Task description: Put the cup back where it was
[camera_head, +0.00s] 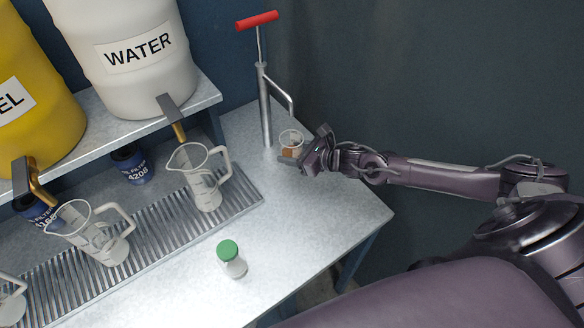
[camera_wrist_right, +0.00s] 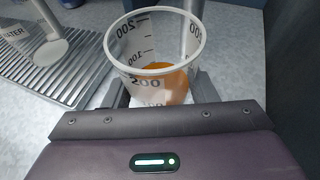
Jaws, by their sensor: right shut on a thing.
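The cup (camera_head: 291,139) is a small clear measuring cup with black graduations and orange-brown liquid in its lower part. It is upright at the far right of the metal table (camera_head: 330,215), beside the base of the hand pump (camera_head: 266,110) with its red handle. My right gripper (camera_head: 293,158) is shut on the cup from the front right. In the right wrist view the cup (camera_wrist_right: 153,55) stands between the fingers, which hide part of its lower sides. I cannot tell whether its base touches the table. My left gripper is not in view.
Clear jugs (camera_head: 203,178) stand on a ribbed drain grate (camera_head: 155,235) at the left, under taps of a white WATER barrel (camera_head: 135,55) and a yellow barrel (camera_head: 35,85). A green-capped bottle (camera_head: 232,260) stands near the front edge. The table between bottle and pump is clear.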

